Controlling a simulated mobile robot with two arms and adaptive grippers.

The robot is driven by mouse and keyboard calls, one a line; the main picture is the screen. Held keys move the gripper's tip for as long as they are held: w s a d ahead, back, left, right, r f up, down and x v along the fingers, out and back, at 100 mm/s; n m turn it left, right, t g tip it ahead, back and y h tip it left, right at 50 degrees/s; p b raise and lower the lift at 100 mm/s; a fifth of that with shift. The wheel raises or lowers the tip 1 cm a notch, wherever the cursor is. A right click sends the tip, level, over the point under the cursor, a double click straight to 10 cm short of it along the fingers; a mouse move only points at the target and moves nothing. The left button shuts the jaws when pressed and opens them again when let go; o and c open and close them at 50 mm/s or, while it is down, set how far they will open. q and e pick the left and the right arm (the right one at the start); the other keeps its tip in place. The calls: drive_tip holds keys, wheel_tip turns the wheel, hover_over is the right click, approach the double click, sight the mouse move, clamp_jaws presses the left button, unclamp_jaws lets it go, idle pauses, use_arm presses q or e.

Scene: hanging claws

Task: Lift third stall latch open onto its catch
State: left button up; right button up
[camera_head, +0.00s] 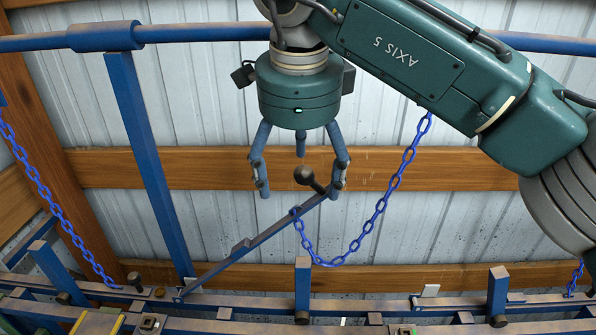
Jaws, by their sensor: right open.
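A blue latch bar (245,246) slopes up to the right from a pivot on the blue rail at lower left. Near its upper end is a dark round knob (303,175) on a short stem. A blue chain (352,246) hangs from near that upper end and rises to the right. My right gripper (300,190) points down with its blue fingers spread on both sides of the knob. The bar's end overlaps the right finger; I cannot tell whether they touch. I cannot make out the catch or confirm which stall this is. My left gripper is not in view.
A blue post (150,165) stands left of the bar. An upper blue pipe (215,33) crosses behind my right arm. Another blue chain (55,208) hangs at far left. Short blue uprights (302,285) stand along the lower rails. Wooden beams cross the corrugated wall.

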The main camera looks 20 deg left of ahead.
drive_tip(key=shift+d+r, duration=0.3)
drive_tip(key=shift+r, duration=0.55)
drive_tip(key=shift+w+a+r, duration=0.1)
drive_tip(key=shift+r, duration=0.3)
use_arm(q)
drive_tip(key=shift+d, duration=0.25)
use_arm(e)
drive_tip(key=shift+w+a+v, duration=0.1)
drive_tip(key=shift+w+v, duration=0.1)
drive_tip(key=shift+v, duration=0.7)
drive_tip(key=shift+w+a+v, duration=0.1)
drive_tip(key=shift+w+v, duration=0.1)
drive_tip(key=shift+v, duration=0.75)
drive_tip(key=shift+w+a+v, duration=0.1)
drive_tip(key=shift+w+v, duration=0.1)
drive_tip(key=shift+v, duration=0.7)
drive_tip(key=shift+r, duration=0.25)
